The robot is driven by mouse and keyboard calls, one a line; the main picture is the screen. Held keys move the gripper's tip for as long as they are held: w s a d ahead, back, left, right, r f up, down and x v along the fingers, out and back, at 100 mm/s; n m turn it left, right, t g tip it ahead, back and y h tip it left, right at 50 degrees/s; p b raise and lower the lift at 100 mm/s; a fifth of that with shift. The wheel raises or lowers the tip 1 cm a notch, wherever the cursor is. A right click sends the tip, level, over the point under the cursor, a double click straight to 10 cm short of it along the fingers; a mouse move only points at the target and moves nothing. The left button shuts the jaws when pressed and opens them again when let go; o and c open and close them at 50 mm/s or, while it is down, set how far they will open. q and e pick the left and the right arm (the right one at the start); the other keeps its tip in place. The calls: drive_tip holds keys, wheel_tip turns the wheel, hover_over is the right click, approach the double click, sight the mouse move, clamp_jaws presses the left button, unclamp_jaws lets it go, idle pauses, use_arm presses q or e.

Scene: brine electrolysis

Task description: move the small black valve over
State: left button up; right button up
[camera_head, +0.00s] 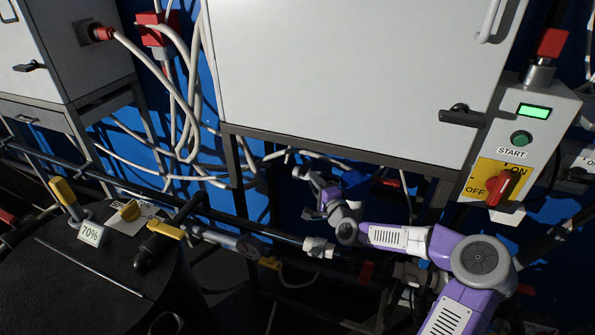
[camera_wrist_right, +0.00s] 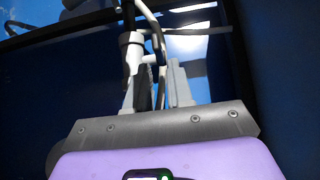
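My right gripper (camera_head: 318,192) is low under the white cabinet, at the end of my purple and white arm. In the right wrist view its two pale fingers (camera_wrist_right: 158,92) stand apart. A small black piece (camera_wrist_right: 145,88), which looks like the valve's handle, is between them, closer to the left finger. I cannot tell if it touches that finger. A light grey pipe fitting (camera_wrist_right: 132,50) rises just beyond it. In the head view the small black valve is not clearly visible near the gripper. My left gripper is not in view.
The white cabinet (camera_head: 340,75) hangs above my right arm. The START box (camera_head: 520,140) with a red switch (camera_head: 502,187) is at the right. A dark pipe (camera_head: 270,232) runs below the gripper. A black tank (camera_head: 95,275) with yellow-handled valves stands at the left. Pale cables (camera_head: 185,110) loop behind.

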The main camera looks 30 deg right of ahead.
sight(305, 168)
drive_tip(key=shift+w+d+b, duration=0.15)
drive_tip(key=shift+w+b, duration=0.3)
drive_tip(key=shift+w, duration=1.5)
drive_tip(key=shift+w+d+b, duration=0.15)
drive_tip(key=shift+w+b, duration=0.25)
drive_tip(key=shift+w, duration=1.5)
clamp_jaws()
